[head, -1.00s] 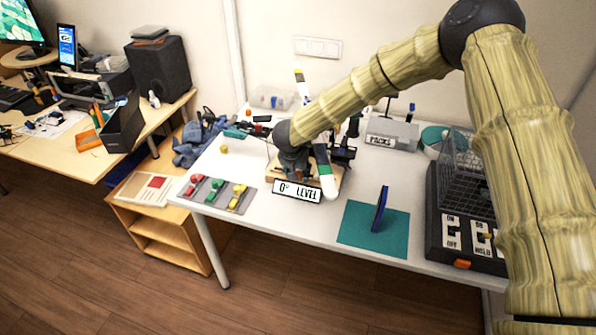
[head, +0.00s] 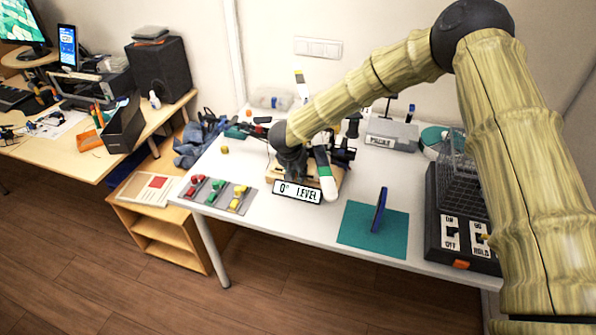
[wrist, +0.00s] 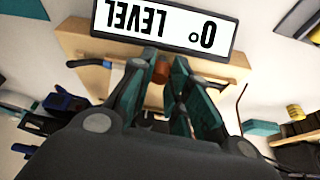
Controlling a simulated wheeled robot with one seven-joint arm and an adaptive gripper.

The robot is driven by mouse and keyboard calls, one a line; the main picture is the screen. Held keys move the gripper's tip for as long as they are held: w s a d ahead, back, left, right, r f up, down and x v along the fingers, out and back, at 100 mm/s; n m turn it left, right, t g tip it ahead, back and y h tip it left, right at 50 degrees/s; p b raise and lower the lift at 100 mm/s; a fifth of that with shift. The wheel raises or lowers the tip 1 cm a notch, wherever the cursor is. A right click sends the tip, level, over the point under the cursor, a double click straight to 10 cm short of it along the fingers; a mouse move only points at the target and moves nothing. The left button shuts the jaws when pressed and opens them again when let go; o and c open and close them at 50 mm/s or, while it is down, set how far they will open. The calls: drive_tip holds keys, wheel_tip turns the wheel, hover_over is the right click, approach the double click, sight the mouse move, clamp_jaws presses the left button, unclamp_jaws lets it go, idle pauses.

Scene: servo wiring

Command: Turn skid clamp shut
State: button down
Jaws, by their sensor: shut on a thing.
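The wooden stand (head: 334,186) with a "0° LEVEL" sign (head: 297,191) on its front edge is near the middle of the white table. My gripper (wrist: 158,70) points down over this stand, its teal fingers close together around a small orange-brown piece (wrist: 161,68), seemingly part of the skid clamp. A thin rod (wrist: 95,64) shows beside the left finger in the wrist view. The rest of the clamp is hidden behind my fingers and palm, so its setting cannot be told. In the head view my wrist covers the grip. The sign (wrist: 165,28) also shows in the wrist view.
A white-and-green upright arm (head: 324,174) stands close to my wrist's right. A black switch box (head: 462,225) stands at the right edge.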

drive_tip(key=m, duration=0.1)
drive_tip(key=m+p, duration=0.1)
drive_tip(key=shift+a+r+m+g+h+p, duration=0.1)
drive_tip(key=shift+a+m+g+h+p, duration=0.05)
drive_tip(key=shift+m+g+h+p, duration=0.2)
drive_tip(key=m, duration=0.1)
drive_tip(key=m+g+h, duration=0.1)
drive_tip(key=m, duration=0.1)
drive_tip(key=shift+w+a+m+p, duration=0.1)
drive_tip(key=shift+w+m+p, duration=0.15)
drive_tip(key=shift+p, duration=0.1)
drive_tip(key=m+g, duration=0.1)
drive_tip(key=m, duration=0.2)
drive_tip(key=shift+f+h, duration=0.2)
drive_tip(key=shift+h, duration=0.15)
drive_tip(key=shift+w+a+m+g, duration=0.15)
drive_tip(key=shift+m+g, duration=0.4)
drive_tip(key=shift+m, duration=0.95)
drive_tip(key=shift+r, duration=0.1)
drive_tip(key=c, duration=1.3)
unclamp_jaws()
drive_tip(key=shift+c, duration=0.2)
